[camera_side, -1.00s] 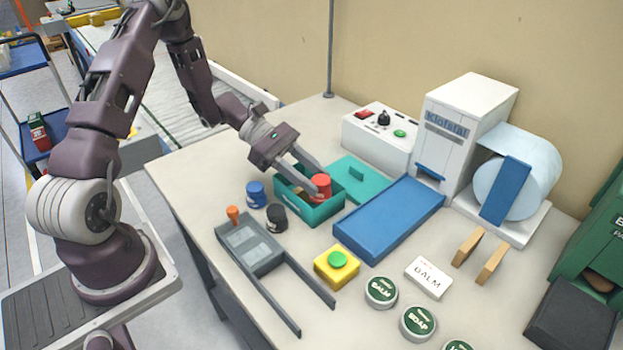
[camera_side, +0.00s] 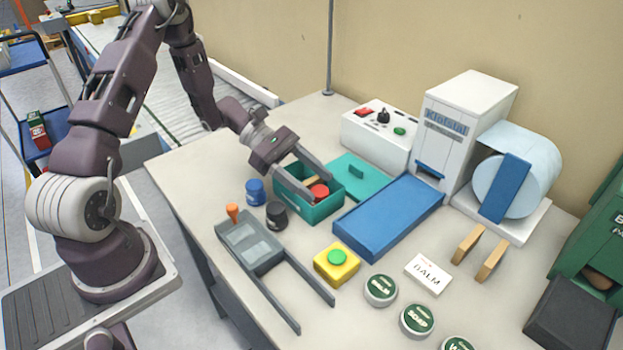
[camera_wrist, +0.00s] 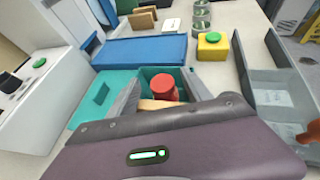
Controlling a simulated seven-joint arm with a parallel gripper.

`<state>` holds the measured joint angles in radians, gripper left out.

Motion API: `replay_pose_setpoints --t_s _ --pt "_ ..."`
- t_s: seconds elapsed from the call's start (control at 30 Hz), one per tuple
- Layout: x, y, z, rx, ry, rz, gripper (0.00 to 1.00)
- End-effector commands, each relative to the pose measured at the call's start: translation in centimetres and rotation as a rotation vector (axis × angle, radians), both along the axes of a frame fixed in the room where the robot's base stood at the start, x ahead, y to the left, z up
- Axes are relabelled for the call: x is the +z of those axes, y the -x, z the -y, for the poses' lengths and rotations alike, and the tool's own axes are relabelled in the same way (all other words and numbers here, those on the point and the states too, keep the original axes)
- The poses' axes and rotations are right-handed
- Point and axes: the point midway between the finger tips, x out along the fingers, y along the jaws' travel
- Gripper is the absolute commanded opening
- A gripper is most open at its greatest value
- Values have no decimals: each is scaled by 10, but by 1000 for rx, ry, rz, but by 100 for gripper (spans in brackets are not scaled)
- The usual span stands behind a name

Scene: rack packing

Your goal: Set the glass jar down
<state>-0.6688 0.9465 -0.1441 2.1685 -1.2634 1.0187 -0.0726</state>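The glass jar, showing red with a round red lid (camera_side: 319,191), stands inside the teal box (camera_side: 322,210); its lower part is hidden by the box wall. In the wrist view the red jar (camera_wrist: 163,86) looks upright, beside a tan block (camera_wrist: 158,104) in the same box. My gripper (camera_side: 316,186) is over the box with its fingers spread. In the wrist view the fingers sit on either side of the jar with gaps, so the gripper is open and empty.
A teal lid (camera_side: 358,174) lies behind the box and a blue tray (camera_side: 390,220) to its right. A blue jar (camera_side: 255,193) and a black jar (camera_side: 276,216) stand to the left. A grey tray (camera_side: 255,246) and a yellow button box (camera_side: 337,264) are in front.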

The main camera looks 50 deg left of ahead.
Motion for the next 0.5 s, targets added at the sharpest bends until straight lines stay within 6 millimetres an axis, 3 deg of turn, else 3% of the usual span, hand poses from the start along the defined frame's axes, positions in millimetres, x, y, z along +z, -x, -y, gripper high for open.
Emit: replay_pose_setpoints --t_s 0.2,0.5 --pt "13 0 0 0 -3 4 58" --pt "48 22 -73 4 -4 3 58"
